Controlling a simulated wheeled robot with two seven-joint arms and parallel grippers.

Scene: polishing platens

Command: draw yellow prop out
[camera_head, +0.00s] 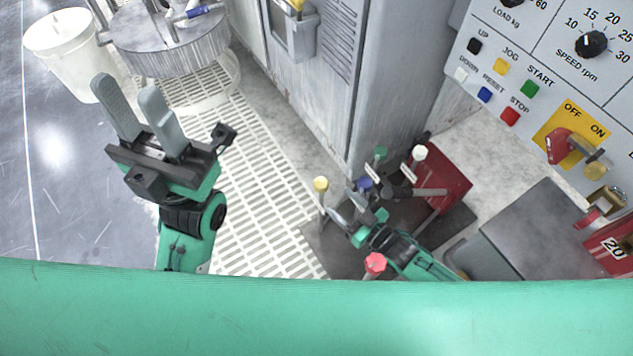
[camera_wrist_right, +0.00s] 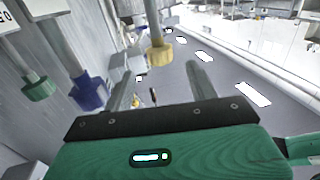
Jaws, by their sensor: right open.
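The yellow prop (camera_head: 320,186) is a thin upright post with a round yellow head, standing at the left end of a dark base plate. In the right wrist view the yellow prop (camera_wrist_right: 160,54) shows ahead of the fingertips, roughly centred between them. My right gripper (camera_head: 345,207) is open and empty, just right of the prop; in its wrist view the two fingers (camera_wrist_right: 160,68) are spread. I cannot tell whether the prop is between them in depth. My left gripper (camera_head: 126,88) is open and empty, above the floor at the left.
Near my right gripper stand a blue prop (camera_head: 364,184), a green prop (camera_head: 380,153), a white prop (camera_head: 419,153) and a red prop (camera_head: 375,262). A red block (camera_head: 444,186) is to the right. A grey cabinet (camera_head: 400,80) rises behind. White grating (camera_head: 250,170) lies left.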

